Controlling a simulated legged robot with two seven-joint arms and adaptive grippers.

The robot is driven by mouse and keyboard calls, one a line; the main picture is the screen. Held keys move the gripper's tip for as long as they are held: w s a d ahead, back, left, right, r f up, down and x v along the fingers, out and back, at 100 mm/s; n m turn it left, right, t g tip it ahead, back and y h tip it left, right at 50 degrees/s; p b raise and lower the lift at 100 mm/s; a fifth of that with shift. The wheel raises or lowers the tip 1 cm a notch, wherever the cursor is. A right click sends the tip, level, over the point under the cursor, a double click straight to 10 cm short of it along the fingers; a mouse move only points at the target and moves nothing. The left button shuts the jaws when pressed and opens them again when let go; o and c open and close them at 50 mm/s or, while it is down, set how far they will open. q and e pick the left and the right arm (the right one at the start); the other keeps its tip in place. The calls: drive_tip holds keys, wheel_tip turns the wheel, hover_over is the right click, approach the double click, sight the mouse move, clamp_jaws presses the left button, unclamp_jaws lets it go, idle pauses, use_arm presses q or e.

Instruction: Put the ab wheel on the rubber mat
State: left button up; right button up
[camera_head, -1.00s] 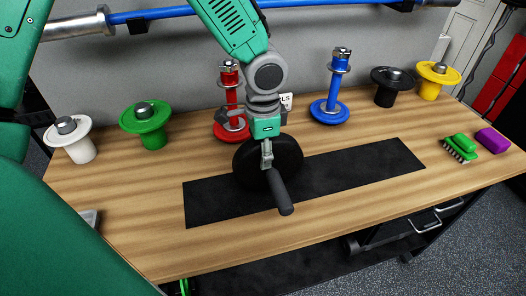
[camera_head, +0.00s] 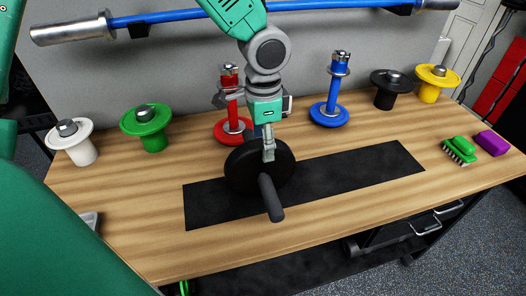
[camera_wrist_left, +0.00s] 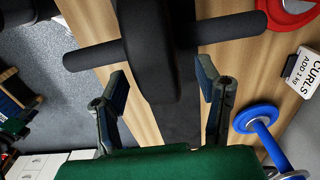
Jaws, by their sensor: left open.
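The ab wheel (camera_head: 241,175), black with grey-black handles (camera_head: 271,198), stands upright on the black rubber mat (camera_head: 360,172), towards its left half. One handle points at the front of the bench. My left gripper (camera_head: 268,152) is just above and beside the wheel's top. In the left wrist view the open left gripper (camera_wrist_left: 162,88) has one finger on each side of the wheel (camera_wrist_left: 150,45), with gaps visible. The mat shows there as a dark strip (camera_wrist_left: 181,122) under the wheel. Contact between wheel and mat is partly hidden. My right gripper is not in view.
White (camera_head: 72,145) and green (camera_head: 149,128) weight holders stand left. Red (camera_head: 229,130) and blue (camera_head: 331,110) posts stand behind the mat. The mat's right half is clear.

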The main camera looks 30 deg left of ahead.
use_arm(q)
wheel_tip(320, 180, up, 7)
drive_tip(key=shift+d+f, duration=0.15)
drive_tip(key=shift+f, duration=0.05)
drive_tip(key=shift+r, duration=0.5)
drive_tip(key=shift+a, duration=0.2)
drive_tip(key=shift+s+d+f, duration=0.1)
